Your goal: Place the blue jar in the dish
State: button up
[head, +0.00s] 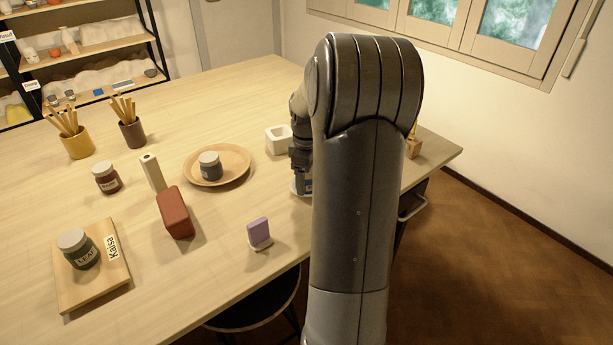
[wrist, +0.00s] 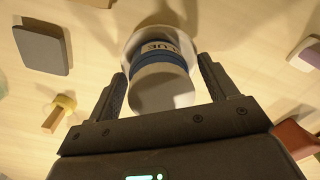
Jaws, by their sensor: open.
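The blue jar (wrist: 160,86), with a pale grey lid and a blue band with partly readable lettering, is between the fingers of my gripper (wrist: 162,70) in the wrist view. The fingers are open, with a visible gap on each side of the jar. A round white dish (wrist: 132,41) shows around and behind the jar, and the jar appears to stand in it; the contact at its base is hidden. In the head view my arm covers most of this spot; only a sliver of the white dish (head: 294,189) shows.
A wooden plate (head: 240,176) holds a dark-labelled jar (head: 209,165). A white square block (head: 278,139), a red block (head: 175,212), and a purple piece on a pale base (head: 259,232) stand near.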

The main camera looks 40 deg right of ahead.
notch_tip(320, 180, up, 12)
jog(key=shift+w+f, duration=0.15)
jog(key=shift+f, duration=0.1)
jog(key=shift+a+r, duration=0.15)
jog(key=shift+r, duration=0.1)
jog(key=s+a+r+m+t+h, duration=0.1)
jog(key=s+a+r, duration=0.2)
jog(key=a, duration=0.5)
jog(key=s+a+r+m+t, duration=0.1)
jog(key=s+a+r+m, duration=0.15)
jog(key=a, duration=0.55)
jog(key=s+a+f+m+t, duration=0.3)
jog(key=s+a, duration=0.9)
jog(key=s, duration=0.2)
jog(key=shift+s+t+y, duration=0.25)
jog(key=shift+t+y, duration=0.15)
